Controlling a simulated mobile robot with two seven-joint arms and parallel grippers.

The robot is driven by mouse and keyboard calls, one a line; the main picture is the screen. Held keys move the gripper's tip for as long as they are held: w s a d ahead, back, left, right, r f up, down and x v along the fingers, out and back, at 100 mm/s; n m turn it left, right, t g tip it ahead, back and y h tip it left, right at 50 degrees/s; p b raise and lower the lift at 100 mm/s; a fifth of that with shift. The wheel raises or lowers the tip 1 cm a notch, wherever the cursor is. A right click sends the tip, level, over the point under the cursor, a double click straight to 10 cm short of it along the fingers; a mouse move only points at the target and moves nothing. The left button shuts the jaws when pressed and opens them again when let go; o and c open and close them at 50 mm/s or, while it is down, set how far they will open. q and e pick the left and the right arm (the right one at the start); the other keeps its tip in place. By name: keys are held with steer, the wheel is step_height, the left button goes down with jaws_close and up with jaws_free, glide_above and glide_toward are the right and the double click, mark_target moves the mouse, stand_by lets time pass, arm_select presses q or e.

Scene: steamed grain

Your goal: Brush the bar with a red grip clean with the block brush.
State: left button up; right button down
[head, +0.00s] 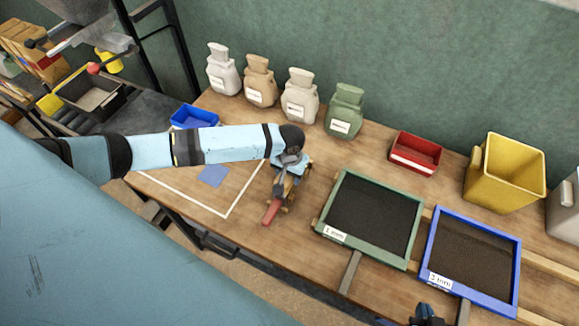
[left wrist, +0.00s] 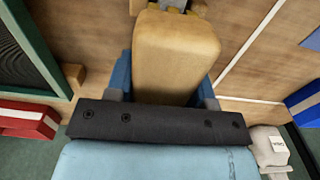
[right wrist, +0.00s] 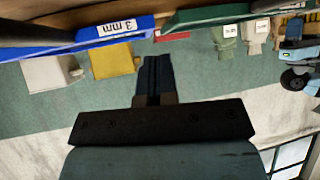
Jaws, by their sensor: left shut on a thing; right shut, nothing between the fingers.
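My left gripper (head: 289,170) is shut on the block brush, whose tan wooden block (left wrist: 175,55) fills the space between the blue fingers in the left wrist view. The bar with a red grip (head: 271,212) is at the table's front part in the head view, right below my left gripper. Most of the bar is hidden by the gripper and brush, and I cannot tell whether the brush touches it. My right gripper (head: 428,316) is at the bottom edge of the head view; its fingers (right wrist: 153,80) are closed and empty in the right wrist view.
A green-framed 1 mm sieve (head: 368,218) and a blue-framed 3 mm sieve (head: 472,260) lie right of the bar. Behind stand several sacks (head: 300,97), a red bin (head: 415,153) and a yellow bucket (head: 503,175). A blue tray (head: 193,117) and white-outlined area with a blue square (head: 213,176) are left.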

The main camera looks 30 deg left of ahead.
arm_select(q)
steer(key=shift+f, duration=0.4)
